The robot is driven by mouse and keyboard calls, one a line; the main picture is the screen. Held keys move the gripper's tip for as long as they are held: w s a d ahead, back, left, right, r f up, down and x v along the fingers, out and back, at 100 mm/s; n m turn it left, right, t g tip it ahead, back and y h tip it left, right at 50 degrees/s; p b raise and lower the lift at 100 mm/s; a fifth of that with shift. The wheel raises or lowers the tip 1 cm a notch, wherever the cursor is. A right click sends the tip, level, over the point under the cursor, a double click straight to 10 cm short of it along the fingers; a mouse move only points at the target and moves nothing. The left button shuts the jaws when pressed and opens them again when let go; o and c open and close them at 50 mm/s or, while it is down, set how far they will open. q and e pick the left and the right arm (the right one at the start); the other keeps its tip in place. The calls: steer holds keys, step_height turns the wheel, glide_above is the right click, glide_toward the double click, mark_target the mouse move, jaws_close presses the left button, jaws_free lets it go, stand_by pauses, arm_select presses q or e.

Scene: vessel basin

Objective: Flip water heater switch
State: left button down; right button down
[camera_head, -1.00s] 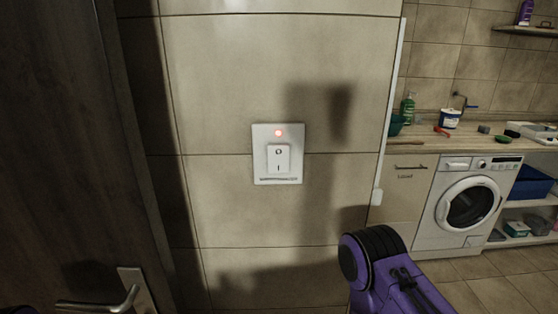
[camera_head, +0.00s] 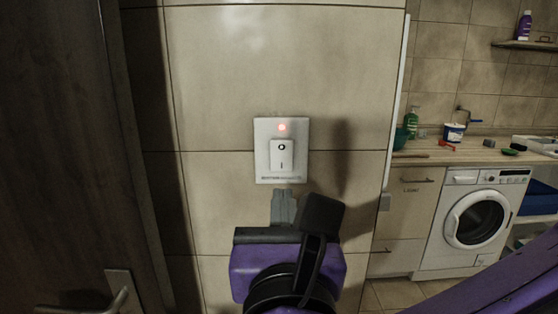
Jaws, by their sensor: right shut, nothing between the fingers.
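The water heater switch is a white wall plate (camera_head: 262,165) on the beige tiles. It has a red light (camera_head: 282,128) that is lit and a white rocker (camera_head: 281,155) below it, marked with a circle above and a line beneath. My right gripper (camera_head: 284,195) is in front of the wall, just below the plate, with its grey fingers pointing up. The fingers are shut and empty. I cannot tell whether the fingertips touch the wall. The lower edge of the plate is close above the fingertips. My left gripper does not show.
A dark door with a metal handle (camera_head: 118,295) stands at the left. At the right are a wooden counter (camera_head: 470,152), a white washing machine (camera_head: 475,222) and a shelf with a purple bottle (camera_head: 524,26). The wall around the plate is bare.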

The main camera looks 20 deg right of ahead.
mark_target(279, 148)
steer(key=p+x, duration=0.5)
steer(key=x, duration=0.8)
steer(key=shift+w+r+p, duration=0.15)
steer(key=shift+w+p, duration=0.1)
steer(key=shift+p, duration=0.1)
steer(key=shift+w+d, duration=0.15)
steer(key=shift+w, duration=0.15)
